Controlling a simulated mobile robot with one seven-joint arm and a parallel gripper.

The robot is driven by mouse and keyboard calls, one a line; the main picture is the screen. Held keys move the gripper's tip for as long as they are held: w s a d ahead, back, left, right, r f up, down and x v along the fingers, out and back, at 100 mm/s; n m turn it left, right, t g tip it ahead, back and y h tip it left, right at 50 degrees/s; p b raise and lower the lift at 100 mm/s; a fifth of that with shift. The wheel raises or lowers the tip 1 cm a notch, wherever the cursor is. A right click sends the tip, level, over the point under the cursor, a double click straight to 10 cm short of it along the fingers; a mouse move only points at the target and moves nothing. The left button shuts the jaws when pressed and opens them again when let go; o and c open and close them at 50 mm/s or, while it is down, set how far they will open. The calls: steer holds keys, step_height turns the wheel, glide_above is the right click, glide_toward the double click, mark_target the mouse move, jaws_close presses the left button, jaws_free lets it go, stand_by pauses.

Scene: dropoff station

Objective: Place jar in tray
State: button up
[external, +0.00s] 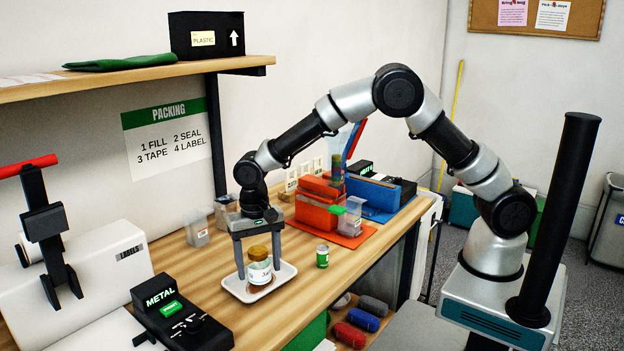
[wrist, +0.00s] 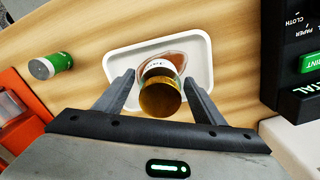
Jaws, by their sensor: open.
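The jar (external: 259,272) has a brown-gold lid and a white label. It stands upright within the outline of the white tray (external: 287,271) on the wooden bench. The jar (wrist: 160,98) also shows in the wrist view, lid toward the camera, with the tray (wrist: 118,62) around it. My gripper (external: 259,270) points down over the jar. Its two fingers stand on either side of the jar, and in the wrist view (wrist: 158,88) gaps show between the fingers and the lid. The jar's base is partly hidden in the wrist view.
A small green can (external: 322,256) stands right of the tray. Red bins (external: 318,205) and clear containers stand behind it. A black METAL device (external: 180,318) is at front left. A shelf (external: 130,75) overhangs the back. Bare bench lies between tray and can.

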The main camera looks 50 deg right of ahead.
step_height(320, 180, up, 12)
steer(key=shift+f+p, duration=0.1)
steer(key=shift+p, duration=0.45)
steer(key=s+d+r+n+t, duration=0.1)
steer(key=s+d+r, duration=0.2)
steer(key=d+r, duration=0.25)
steer(key=s+d+r+n+t+y, duration=0.1)
steer(key=s+d+r, duration=0.25)
steer(key=d, duration=0.35)
steer(key=s+d+r+t, duration=0.1)
steer(key=s+d+r, duration=0.1)
steer(key=d+r, duration=0.4)
steer(key=s+d+f+n+t+h, duration=0.1)
steer(key=s+d+f+n+t, duration=0.1)
steer(key=s+d, duration=0.9)
steer(key=s+f+n, duration=0.1)
steer(key=s, duration=0.2)
steer(key=shift+s+d+t, duration=0.25)
steer(key=shift+t, duration=0.05)
